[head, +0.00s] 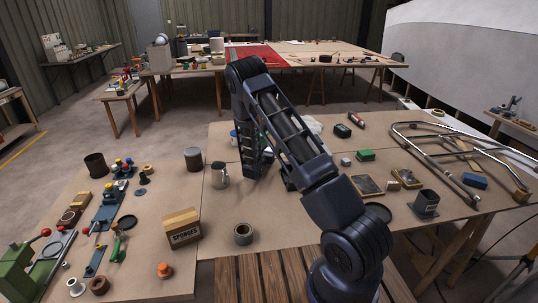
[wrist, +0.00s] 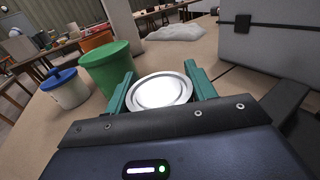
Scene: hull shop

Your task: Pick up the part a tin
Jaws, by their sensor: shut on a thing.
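In the wrist view, a round tin (wrist: 160,92) with a silver rim and pale top sits between the green fingers of my gripper (wrist: 159,74). The fingers are shut on its two sides. Its lower part is hidden by my gripper body, so I cannot tell whether it touches the table. In the head view, my arm reaches over the table, and its links hide the held tin and most of the gripper. Another dark grey tin (head: 193,158) stands apart on the table, left of my arm.
A green bucket (wrist: 108,68) and a white pot with blue lid (wrist: 66,90) stand left of the tin. A grey case (wrist: 272,45) is at right. A metal mug (head: 220,175), an open can (head: 243,234) and a sponges box (head: 182,228) stand left of my arm.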

